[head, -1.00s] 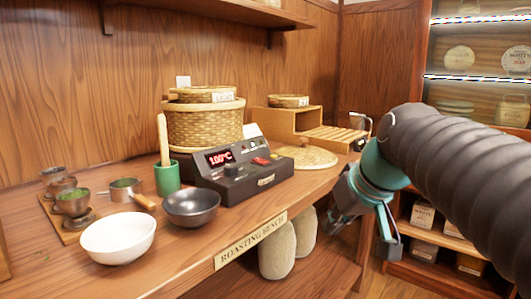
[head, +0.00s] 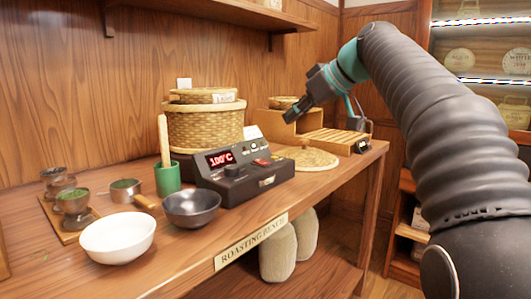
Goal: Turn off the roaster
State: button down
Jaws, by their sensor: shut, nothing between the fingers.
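The roaster (head: 243,177) is a dark box on the bench, with a red lit display (head: 220,158) reading 100°C. A dark knob (head: 232,170), a red switch (head: 262,162) and small buttons sit on its sloped face. A woven basket stands behind and left of it. My gripper (head: 289,118) is shut and empty, raised above the bench, to the right of and higher than the roaster, apart from it. Its fingers point down and left. It hides part of the wooden box behind it.
A flat woven lid (head: 310,158) lies right of the roaster. A slatted wooden rack (head: 335,138) with a small device (head: 362,146) stands further right. A black bowl (head: 191,207), white bowl (head: 118,238) and green cup (head: 167,180) stand left. A shelf (head: 215,12) overhangs the bench.

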send_over(265, 162)
jog(key=f, duration=0.4)
jog(key=f+b, duration=0.1)
jog(key=f, duration=0.1)
jog(key=shift+s+d, duration=0.25)
jog(key=shift+d, duration=0.05)
jog(key=f, duration=0.2)
jog(key=f+b, duration=0.1)
jog(key=shift+w+a, duration=0.2)
jog(key=shift+a, duration=0.05)
jog(key=shift+f, duration=0.6)
